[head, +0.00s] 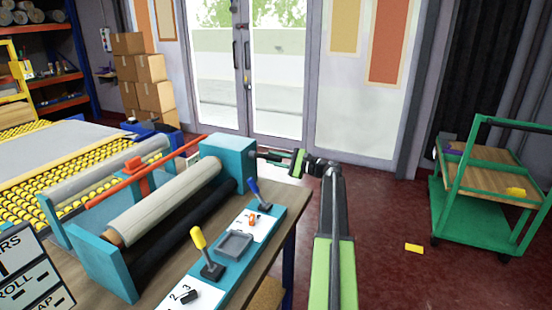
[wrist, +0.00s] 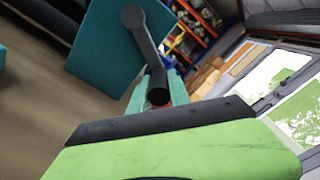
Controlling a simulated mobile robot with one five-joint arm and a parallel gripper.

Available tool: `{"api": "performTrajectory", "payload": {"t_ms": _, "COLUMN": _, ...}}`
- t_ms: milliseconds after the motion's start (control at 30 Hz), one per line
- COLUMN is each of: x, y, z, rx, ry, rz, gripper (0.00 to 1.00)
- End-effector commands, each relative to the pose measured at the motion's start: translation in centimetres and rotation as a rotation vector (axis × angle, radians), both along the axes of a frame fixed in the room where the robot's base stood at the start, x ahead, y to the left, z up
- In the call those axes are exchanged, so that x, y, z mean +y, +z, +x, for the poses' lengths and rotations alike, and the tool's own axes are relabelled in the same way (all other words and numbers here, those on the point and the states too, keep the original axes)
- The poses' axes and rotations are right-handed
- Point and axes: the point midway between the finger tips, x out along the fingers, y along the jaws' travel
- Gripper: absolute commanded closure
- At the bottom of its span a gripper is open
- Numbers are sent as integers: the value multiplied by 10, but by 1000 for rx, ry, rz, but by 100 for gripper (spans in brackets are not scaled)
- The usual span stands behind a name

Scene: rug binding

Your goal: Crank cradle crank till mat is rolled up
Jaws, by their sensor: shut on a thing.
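The teal cradle (head: 105,262) stands on the workbench and holds a pale roll (head: 165,205) between its end plates. A grey mat (head: 70,143) with a tan border lies flat on the yellow rollers behind it. The black crank (head: 268,156) sticks out from the cradle's right end box. My gripper (head: 297,161) is at the crank's outer end, shut on its handle. In the wrist view the crank arm (wrist: 141,38) runs down from a teal plate to the black handle (wrist: 157,88). The handle's lower end is hidden behind my green and black finger.
A control panel with a yellow lever (head: 198,238) and a blue lever (head: 253,187) lies along the bench front. A red bar (head: 145,174) spans the cradle.

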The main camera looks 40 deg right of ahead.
Motion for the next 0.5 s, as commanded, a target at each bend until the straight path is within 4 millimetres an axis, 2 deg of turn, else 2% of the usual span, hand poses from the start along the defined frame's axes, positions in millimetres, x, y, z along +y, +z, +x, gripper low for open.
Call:
{"api": "performTrajectory", "payload": {"t_ms": 100, "x": 5, "y": -6, "z": 1, "rx": 0, "ry": 5, "rz": -3, "gripper": 100}}
{"api": "performTrajectory", "payload": {"t_ms": 500, "x": 9, "y": -8, "z": 0, "rx": -1, "ry": 8, "rz": -6, "gripper": 100}}
